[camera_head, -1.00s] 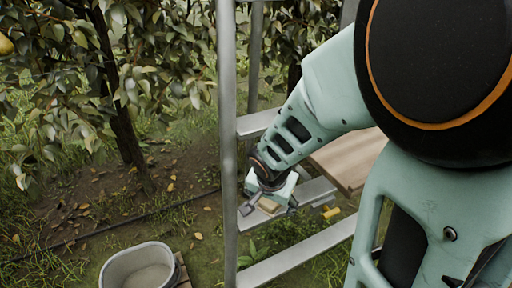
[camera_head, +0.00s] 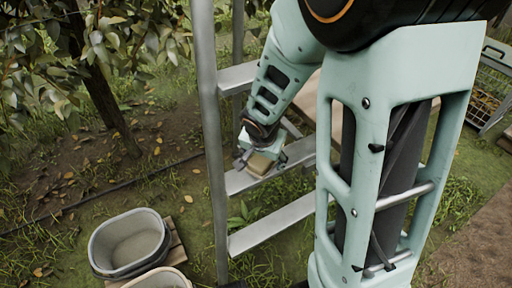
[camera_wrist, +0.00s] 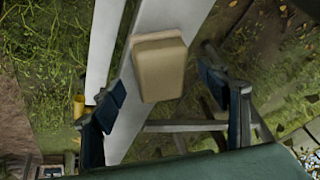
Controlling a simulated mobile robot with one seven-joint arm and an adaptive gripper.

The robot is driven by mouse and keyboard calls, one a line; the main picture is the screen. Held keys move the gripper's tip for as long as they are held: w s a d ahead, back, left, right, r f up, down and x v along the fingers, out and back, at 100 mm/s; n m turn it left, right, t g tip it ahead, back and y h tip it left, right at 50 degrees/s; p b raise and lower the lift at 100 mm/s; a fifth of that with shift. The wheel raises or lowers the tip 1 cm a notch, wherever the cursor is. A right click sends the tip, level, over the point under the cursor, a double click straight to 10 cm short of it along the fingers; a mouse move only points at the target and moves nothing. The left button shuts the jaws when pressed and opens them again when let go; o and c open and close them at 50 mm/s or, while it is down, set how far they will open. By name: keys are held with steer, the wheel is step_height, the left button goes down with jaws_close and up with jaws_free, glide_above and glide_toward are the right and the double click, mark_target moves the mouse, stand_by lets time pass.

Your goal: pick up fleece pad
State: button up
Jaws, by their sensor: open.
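The fleece pad, a tan rounded block, lies on a pale ladder step (camera_head: 240,182); it shows in the wrist view (camera_wrist: 158,68) and in the head view (camera_head: 260,164). My gripper (camera_head: 262,160) reaches down to it at the step. In the wrist view my gripper (camera_wrist: 162,92) is open, with one dark finger on each side of the pad. Gaps show between the pad and both fingers, and nothing is held. The pad's underside is hidden.
The ladder's grey upright (camera_head: 211,130) stands just left of my gripper. A wire crate (camera_head: 490,88) is at the right. A small yellow thing (camera_wrist: 78,106) is beside the step. A pear tree stands at left.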

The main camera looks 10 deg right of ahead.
steer(key=shift+w+f, duration=0.1)
steer(key=shift+w, duration=0.05)
steer(key=c, duration=1.3)
